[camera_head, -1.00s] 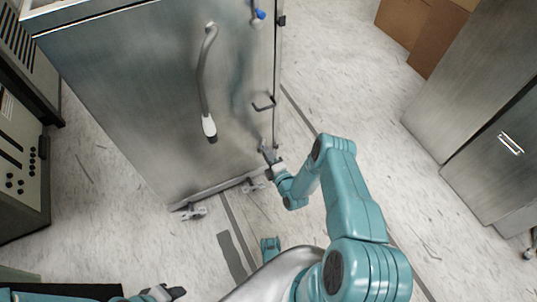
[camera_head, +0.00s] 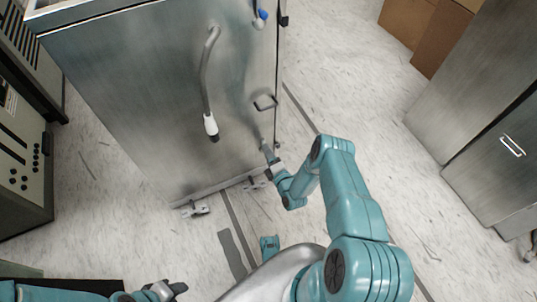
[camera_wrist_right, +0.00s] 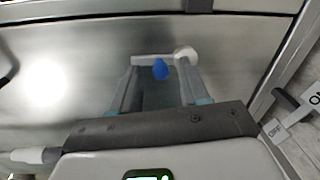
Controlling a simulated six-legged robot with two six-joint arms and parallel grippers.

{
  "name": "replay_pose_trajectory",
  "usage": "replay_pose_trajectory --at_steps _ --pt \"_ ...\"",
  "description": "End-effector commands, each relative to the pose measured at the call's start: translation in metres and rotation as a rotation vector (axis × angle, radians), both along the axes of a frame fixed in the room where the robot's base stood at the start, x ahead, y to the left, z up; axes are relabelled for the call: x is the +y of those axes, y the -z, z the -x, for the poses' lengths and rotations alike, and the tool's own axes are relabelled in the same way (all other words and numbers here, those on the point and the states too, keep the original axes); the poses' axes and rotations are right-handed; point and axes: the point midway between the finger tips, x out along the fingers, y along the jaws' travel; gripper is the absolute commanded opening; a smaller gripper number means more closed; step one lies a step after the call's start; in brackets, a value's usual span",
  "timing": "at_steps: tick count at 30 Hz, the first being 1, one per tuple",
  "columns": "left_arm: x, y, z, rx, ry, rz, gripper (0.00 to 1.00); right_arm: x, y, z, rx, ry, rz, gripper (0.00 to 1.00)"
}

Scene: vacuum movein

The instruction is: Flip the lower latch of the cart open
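The steel cart (camera_head: 150,90) stands in front of me. Its lower latch shows in the right wrist view as a pale bar with a round pivot (camera_wrist_right: 186,54) and a blue tip (camera_wrist_right: 160,69). My right gripper (camera_head: 267,150) is at the cart's lower right side in the head view and hides this latch there. In the right wrist view its two fingers (camera_wrist_right: 157,82) are apart, one on each side of the blue tip. I cannot tell whether they touch the latch. My left gripper (camera_head: 170,290) is low at the bottom edge, away from the cart; its opening is unclear.
An upper latch with a blue tip (camera_head: 261,16), a long hose-like handle (camera_head: 206,85) and a small bracket (camera_head: 265,102) are on the cart's face. An ON/OFF label (camera_wrist_right: 275,130) is at right in the wrist view. Cabinets (camera_head: 470,100) stand right; the floor between is clear.

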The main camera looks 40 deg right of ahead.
Motion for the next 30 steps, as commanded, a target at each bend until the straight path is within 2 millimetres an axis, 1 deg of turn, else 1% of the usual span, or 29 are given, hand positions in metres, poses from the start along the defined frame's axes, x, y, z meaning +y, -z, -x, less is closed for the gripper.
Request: replay_pose_trajectory --at_steps 8,11,14,17,18,24,27,30 --pt "0.000 0.000 0.000 0.000 0.000 0.000 0.43 0.001 0.000 0.001 0.002 -0.001 -0.003 0.45" --pt "0.000 -0.004 0.000 0.001 0.001 0.000 0.43 0.002 -0.001 0.007 0.003 -0.002 -0.003 0.45" --pt "-0.002 -0.012 0.002 0.003 0.006 0.002 0.43 0.006 -0.003 0.023 0.005 0.000 -0.005 0.45" --pt "-0.003 -0.021 0.004 0.006 0.014 0.002 0.43 0.011 -0.006 0.048 0.007 0.001 -0.007 0.45" --pt "-0.004 -0.025 0.005 0.008 0.017 0.003 0.43 0.014 -0.008 0.059 0.006 0.003 -0.007 0.45" --pt "-0.007 -0.040 0.008 0.013 0.029 0.006 0.43 0.026 -0.011 0.110 0.005 0.004 -0.006 0.45" --pt "-0.007 -0.045 0.008 0.013 0.029 0.006 0.43 0.031 -0.011 0.131 0.005 0.003 -0.005 0.45" --pt "-0.007 -0.048 0.007 0.013 0.029 0.006 0.43 0.035 -0.011 0.145 0.003 0.002 -0.003 0.45"
